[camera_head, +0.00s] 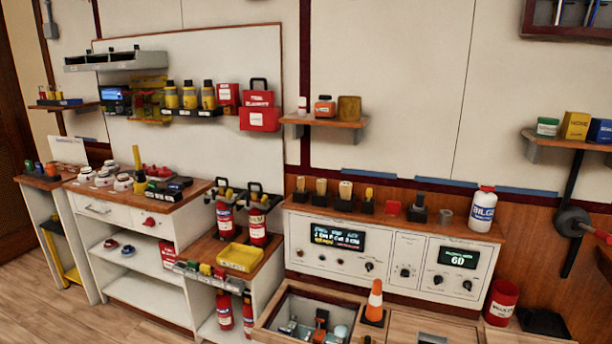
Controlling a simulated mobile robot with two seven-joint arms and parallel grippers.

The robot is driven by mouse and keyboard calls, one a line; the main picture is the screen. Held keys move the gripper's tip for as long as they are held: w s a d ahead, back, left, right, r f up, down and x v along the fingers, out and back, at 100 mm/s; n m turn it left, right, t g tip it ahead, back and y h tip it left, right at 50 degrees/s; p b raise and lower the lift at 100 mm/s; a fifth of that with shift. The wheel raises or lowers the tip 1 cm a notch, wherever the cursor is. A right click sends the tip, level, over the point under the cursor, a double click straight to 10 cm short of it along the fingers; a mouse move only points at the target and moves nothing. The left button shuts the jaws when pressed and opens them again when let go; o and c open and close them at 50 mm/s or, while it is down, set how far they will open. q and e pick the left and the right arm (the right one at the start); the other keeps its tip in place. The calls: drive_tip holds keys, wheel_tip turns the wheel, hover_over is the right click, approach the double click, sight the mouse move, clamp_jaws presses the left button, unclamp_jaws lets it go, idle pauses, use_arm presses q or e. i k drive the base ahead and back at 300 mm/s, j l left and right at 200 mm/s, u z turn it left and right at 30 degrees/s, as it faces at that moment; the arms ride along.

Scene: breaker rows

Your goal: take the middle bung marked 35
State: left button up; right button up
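Several tan wooden bungs stand upright in black holders in a row on the ledge above the instrument panel: one at the left end (301,184), one beside it (321,187), a larger one (345,190) and a thin one at the right (368,193). Pale labels show on some of them. The markings are too small to read, so I cannot tell which bung says 35. Neither of my grippers is in view.
On the same ledge stand a red block (392,208), a black holder (418,211), a grey cup (446,217) and a white bottle (483,209). An orange cone (375,301) stands in front of the panel (340,245). A small wooden shelf (325,121) hangs above the bungs.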

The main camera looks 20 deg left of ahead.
sight(321, 184)
drive_tip(key=i+j, duration=0.4)
drive_tip(key=j, duration=0.15)
drive_tip(key=i+j, duration=0.35)
drive_tip(key=j, duration=0.15)
drive_tip(key=i+j, duration=0.4)
drive_tip(key=j, duration=0.15)
drive_tip(key=i+j, duration=0.4)
drive_tip(key=j, duration=0.15)
drive_tip(key=u, duration=0.1)
drive_tip(key=j+z, duration=0.1)
drive_tip(key=j, duration=0.15)
